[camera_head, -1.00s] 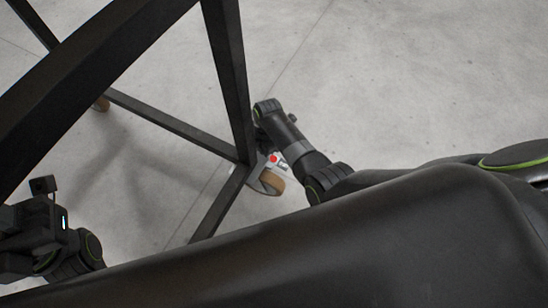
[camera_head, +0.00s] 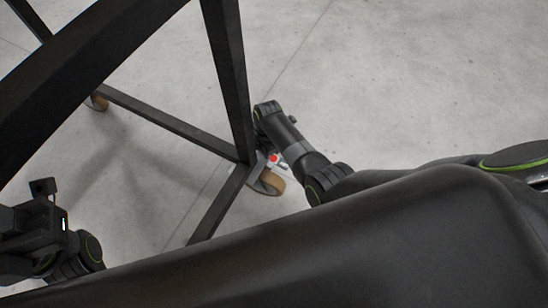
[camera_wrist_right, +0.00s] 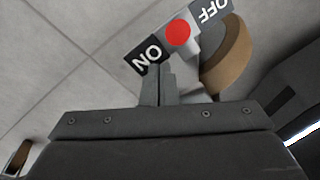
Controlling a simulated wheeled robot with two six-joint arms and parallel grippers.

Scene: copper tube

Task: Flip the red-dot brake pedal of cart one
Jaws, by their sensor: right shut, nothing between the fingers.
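The cart's dark frame (camera_head: 225,75) crosses the left and middle of the head view, with a post close to my right wrist. The grey floor (camera_head: 430,70) is clear at the upper right.

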